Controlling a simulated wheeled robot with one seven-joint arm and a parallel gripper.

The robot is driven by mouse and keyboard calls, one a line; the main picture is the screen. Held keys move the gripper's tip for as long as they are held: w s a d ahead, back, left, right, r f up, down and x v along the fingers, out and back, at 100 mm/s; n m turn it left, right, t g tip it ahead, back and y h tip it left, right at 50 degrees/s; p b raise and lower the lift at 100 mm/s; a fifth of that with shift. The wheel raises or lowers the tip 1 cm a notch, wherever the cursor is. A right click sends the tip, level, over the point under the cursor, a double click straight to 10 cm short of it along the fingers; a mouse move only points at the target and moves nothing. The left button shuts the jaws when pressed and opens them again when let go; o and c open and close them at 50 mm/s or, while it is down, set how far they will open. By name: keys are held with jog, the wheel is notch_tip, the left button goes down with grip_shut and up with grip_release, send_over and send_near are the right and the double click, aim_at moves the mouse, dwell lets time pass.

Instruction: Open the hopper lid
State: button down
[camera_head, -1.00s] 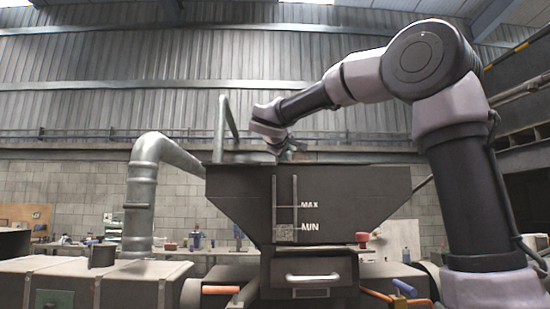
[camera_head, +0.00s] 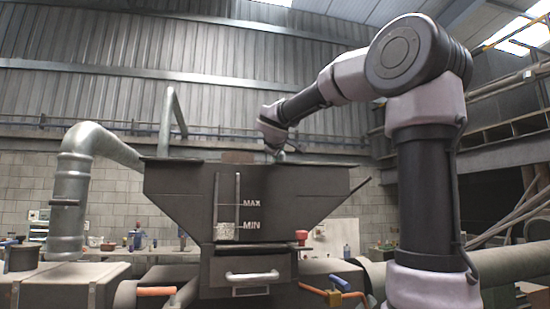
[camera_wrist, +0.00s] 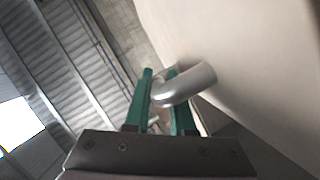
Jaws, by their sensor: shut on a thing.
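The dark hopper (camera_head: 270,205) stands mid-frame in the head view, wide at the top and tapering down, with MAX and MIN marks on its front. My gripper (camera_head: 275,150) is at its top, right of the middle, too small there to make out the fingers. In the wrist view, the two green fingers of my gripper (camera_wrist: 160,76) are shut on a curved grey metal handle (camera_wrist: 195,82). The handle joins a large, plain pale surface (camera_wrist: 245,65), seemingly the hopper lid, which slants across the right side. The head view does not clearly show the lid's angle.
A thick metal pipe (camera_head: 70,195) rises left of the hopper, and a thinner pipe (camera_head: 164,125) stands behind it. A drawer handle (camera_head: 252,277) and an orange-gripped lever (camera_head: 156,291) are below. A red knob (camera_head: 302,236) is at lower right.

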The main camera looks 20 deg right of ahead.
jog(key=shift+f, duration=0.1)
jog(key=c, duration=1)
grip_release()
jog(key=shift+c, duration=0.2)
jog(key=v, duration=1)
jog(key=shift+s+a, duration=0.15)
jog(key=shift+s, duration=0.2)
